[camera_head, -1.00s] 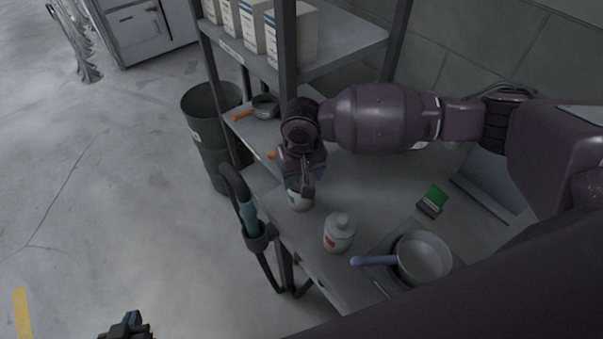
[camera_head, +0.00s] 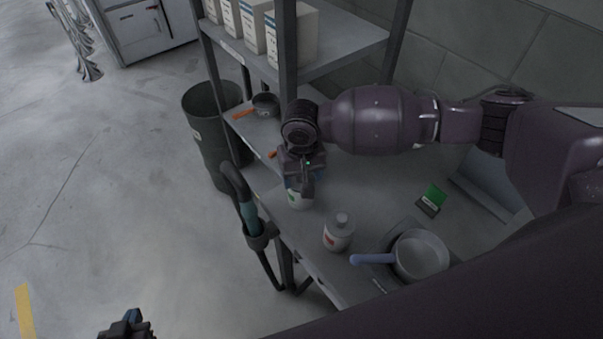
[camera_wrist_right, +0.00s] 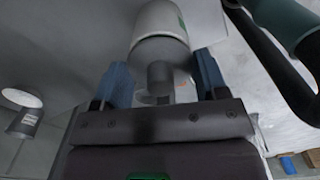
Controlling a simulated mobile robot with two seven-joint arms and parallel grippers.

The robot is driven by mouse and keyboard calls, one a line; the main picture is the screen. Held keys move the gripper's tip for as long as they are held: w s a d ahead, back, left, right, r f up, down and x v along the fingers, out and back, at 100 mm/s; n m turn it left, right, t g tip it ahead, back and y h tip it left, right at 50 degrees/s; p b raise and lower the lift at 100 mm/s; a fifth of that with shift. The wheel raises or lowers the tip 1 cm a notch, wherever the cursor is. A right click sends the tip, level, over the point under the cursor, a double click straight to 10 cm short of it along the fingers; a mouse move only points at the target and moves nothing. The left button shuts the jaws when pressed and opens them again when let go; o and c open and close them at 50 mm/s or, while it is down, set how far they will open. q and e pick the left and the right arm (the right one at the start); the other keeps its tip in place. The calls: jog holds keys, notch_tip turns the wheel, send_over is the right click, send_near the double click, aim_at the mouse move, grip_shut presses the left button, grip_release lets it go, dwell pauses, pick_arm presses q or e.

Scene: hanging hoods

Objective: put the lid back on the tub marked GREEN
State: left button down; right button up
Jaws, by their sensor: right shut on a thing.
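A white tub with a green mark (camera_head: 297,201) stands on the grey table near its left edge. My right gripper (camera_head: 301,187) is directly over it, pointing down, and hides its top. In the right wrist view the white tub (camera_wrist_right: 160,20) shows beyond a grey knobbed lid (camera_wrist_right: 160,76). The lid lies between the blue fingers of my right gripper (camera_wrist_right: 162,70), which is shut on it. I cannot tell whether the lid touches the tub's rim. My left gripper (camera_head: 127,325) shows only in part at the bottom left, away from the table.
A white tub with a red mark (camera_head: 338,235) stands close by on the right. A pan with a blue handle (camera_head: 421,254) is further right. A small dark box with green (camera_head: 432,200) lies behind. Shelf posts and a teal-handled thing (camera_head: 250,218) stand at the left edge.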

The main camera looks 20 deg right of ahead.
jog(key=shift+p, duration=0.3)
jog(key=shift+p, duration=0.3)
dwell(0.5)
dwell(0.3)
jog(key=o, duration=0.7)
jog(key=shift+c, duration=0.2)
jog(key=o, duration=0.3)
jog(key=shift+o, duration=0.4)
